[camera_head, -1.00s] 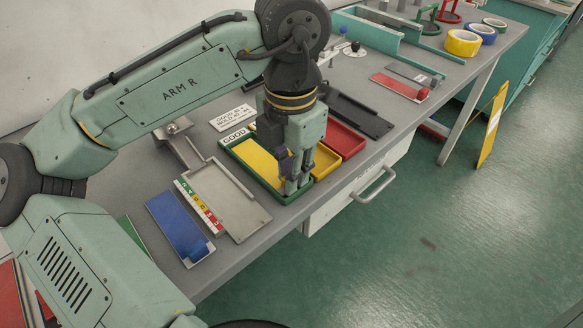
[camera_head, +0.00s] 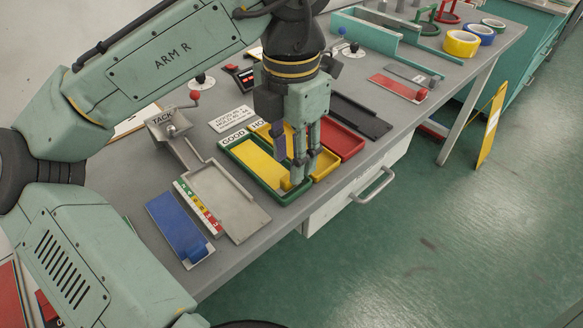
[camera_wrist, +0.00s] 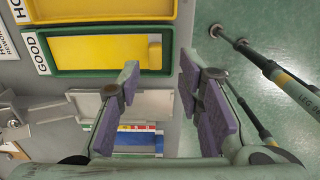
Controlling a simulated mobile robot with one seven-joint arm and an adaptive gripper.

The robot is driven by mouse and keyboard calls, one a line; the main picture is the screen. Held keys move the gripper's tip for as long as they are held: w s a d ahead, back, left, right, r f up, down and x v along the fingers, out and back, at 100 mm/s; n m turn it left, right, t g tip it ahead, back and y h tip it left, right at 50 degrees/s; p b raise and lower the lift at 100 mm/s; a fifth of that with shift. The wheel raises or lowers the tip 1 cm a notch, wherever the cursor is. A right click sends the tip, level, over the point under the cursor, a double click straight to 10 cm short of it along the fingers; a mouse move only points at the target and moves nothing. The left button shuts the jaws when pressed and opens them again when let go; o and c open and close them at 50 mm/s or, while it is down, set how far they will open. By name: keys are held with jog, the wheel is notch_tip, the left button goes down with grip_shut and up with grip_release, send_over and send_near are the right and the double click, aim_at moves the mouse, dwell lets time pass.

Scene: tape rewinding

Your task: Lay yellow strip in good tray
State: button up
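The yellow strip (camera_head: 258,163) lies in the green-rimmed tray (camera_head: 285,202) labelled GOOD. In the wrist view the strip (camera_wrist: 95,50) lies along the inside of the GOOD tray (camera_wrist: 105,73), with a small raised yellow tab at its right end. My gripper (camera_head: 304,173) is above the front end of this tray in the head view and partly covers it. In the wrist view my gripper (camera_wrist: 160,78) has its purple-padded fingers apart, with nothing between them and clear of the strip.
A yellow tray (camera_head: 326,173) labelled HO..., partly hidden, and a red tray (camera_head: 345,141) stand to the right. A grey metal plate with a coloured scale (camera_head: 230,200) and a blue strip (camera_head: 178,226) lie to the left. The bench's front edge is close.

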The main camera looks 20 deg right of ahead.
notch_tip(320, 180, up, 8)
jog(key=shift+r+p, duration=0.2)
jog(key=shift+p, duration=0.25)
dwell(1.5)
